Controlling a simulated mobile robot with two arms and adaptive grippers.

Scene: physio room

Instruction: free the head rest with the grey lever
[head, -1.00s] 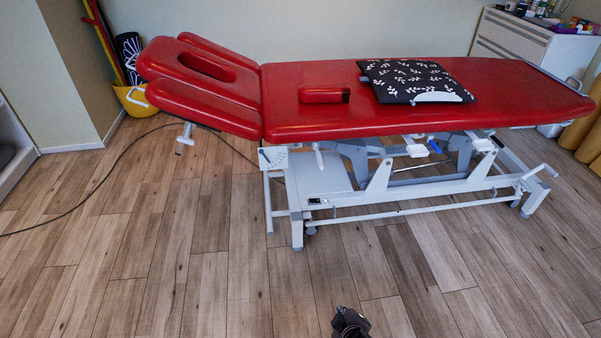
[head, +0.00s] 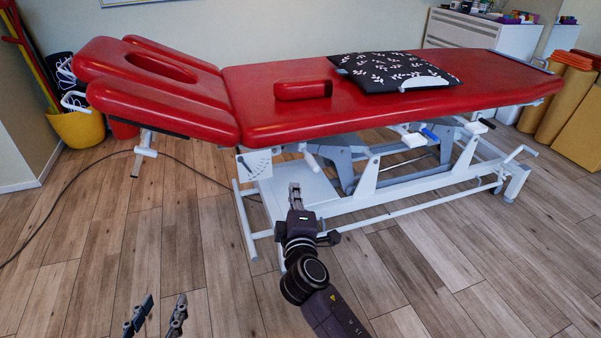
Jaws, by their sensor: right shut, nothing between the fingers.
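The red head rest (head: 165,108) with its oval face hole is at the left end of the treatment table (head: 390,100), tilted with its far end raised. A pale grey lever (head: 311,158) hangs under the table's near edge, right of the white angle scale (head: 257,164). My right gripper (head: 295,188) is shut and empty, pointing toward the table, a little below and left of the lever in the picture. I see no contact with the lever. My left gripper (head: 165,299) is open and empty over the floor at the bottom left.
A red roll (head: 303,89) and a black patterned cushion (head: 395,71) lie on the table. A blue-handled lever (head: 430,134) and a black-ended one (head: 487,124) are farther right underneath. A cable (head: 70,195) crosses the floor. The floor in front is clear.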

